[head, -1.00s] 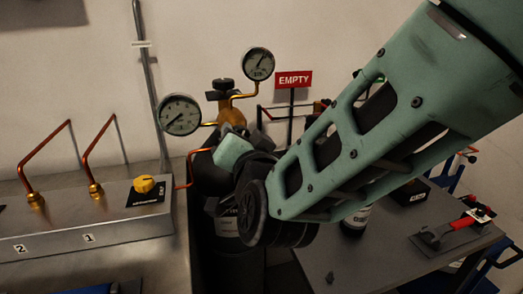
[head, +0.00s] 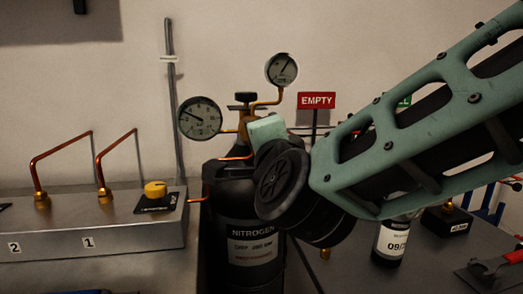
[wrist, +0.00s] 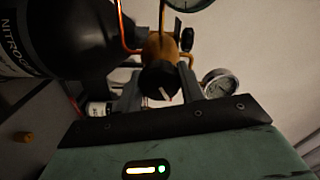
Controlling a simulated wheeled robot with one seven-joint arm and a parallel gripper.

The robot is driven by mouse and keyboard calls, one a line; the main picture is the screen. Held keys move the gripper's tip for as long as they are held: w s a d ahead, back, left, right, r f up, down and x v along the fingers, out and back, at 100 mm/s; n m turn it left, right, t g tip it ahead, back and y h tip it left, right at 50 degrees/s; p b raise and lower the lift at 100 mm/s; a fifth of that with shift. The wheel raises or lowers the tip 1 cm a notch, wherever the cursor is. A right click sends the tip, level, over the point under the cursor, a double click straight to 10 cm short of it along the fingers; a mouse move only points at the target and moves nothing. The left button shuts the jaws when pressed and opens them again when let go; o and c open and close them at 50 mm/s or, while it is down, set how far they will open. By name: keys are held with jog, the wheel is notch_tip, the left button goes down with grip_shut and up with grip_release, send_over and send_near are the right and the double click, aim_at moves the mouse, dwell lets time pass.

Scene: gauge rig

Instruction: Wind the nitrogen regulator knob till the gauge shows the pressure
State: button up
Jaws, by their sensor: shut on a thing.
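The nitrogen regulator has a brass body (wrist: 160,45) and a black knob (wrist: 158,80) with a white mark on its face. My gripper (wrist: 160,92) has one finger on each side of the knob and is shut on it. In the head view my wrist hides the knob and fingertips. The left gauge (head: 200,118) has its needle pointing to the upper left; its numbers are too small to read. The upper right gauge (head: 282,70) has its needle pointing up and right. The black nitrogen cylinder (head: 232,205) stands upright below.
A metal manifold box (head: 100,225) with copper pipes and a yellow knob (head: 155,189) stands at the left. A red EMPTY sign (head: 317,101) is behind my arm. A labelled bottle (head: 391,240) and a red-handled tool (head: 495,265) are on the right.

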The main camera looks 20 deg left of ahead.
dwell(0.4)
jog(key=o, duration=1)
jog(key=shift+c, duration=0.2)
jog(key=v, duration=1.7)
jog(key=shift+s, duration=0.2)
